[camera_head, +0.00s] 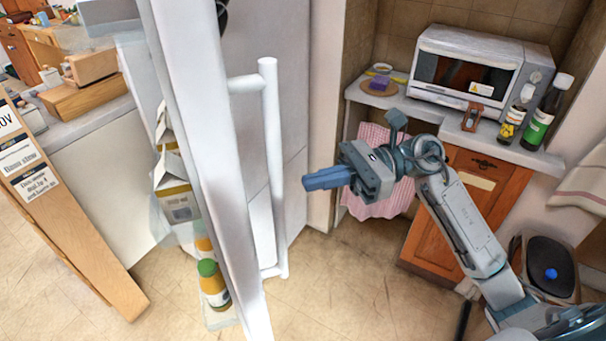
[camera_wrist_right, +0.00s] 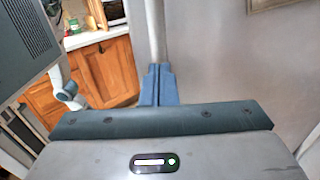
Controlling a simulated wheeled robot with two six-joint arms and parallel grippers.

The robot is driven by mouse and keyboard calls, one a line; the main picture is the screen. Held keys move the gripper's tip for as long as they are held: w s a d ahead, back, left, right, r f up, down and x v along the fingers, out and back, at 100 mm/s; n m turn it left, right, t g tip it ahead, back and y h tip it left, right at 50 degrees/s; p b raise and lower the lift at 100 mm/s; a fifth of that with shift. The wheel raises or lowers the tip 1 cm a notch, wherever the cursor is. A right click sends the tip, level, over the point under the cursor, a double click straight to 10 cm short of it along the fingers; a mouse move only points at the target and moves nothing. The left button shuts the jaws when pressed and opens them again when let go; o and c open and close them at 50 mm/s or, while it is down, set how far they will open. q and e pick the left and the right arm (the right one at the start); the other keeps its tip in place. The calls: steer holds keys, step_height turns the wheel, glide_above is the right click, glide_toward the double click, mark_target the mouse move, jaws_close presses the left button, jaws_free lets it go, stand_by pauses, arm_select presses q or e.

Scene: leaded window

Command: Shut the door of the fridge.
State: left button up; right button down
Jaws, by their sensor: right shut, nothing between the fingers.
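The fridge door (camera_head: 205,150) stands open, seen nearly edge-on in the head view. Its outer grey face is on the right, with a long white vertical bar handle (camera_head: 272,150). Door shelves with food are on its left side. My right gripper (camera_head: 308,183) is shut and empty, to the right of the handle and pointing left towards the door, with a visible gap in the picture. In the right wrist view the blue fingers (camera_wrist_right: 158,84) are together, just below the handle bar (camera_wrist_right: 154,32) in the picture, with a grey surface to the right. My left gripper is not in view.
A bottle with a green cap (camera_head: 213,288) and a carton (camera_head: 177,200) sit in the door shelves. A white microwave (camera_head: 468,65) and bottles stand on the counter at right, above an orange-brown cabinet (camera_head: 480,195). Open tiled floor (camera_head: 345,270) lies right of the door.

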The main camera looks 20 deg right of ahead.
steer(key=a+p, duration=0.1)
steer(key=a, duration=0.2)
stand_by(0.6)
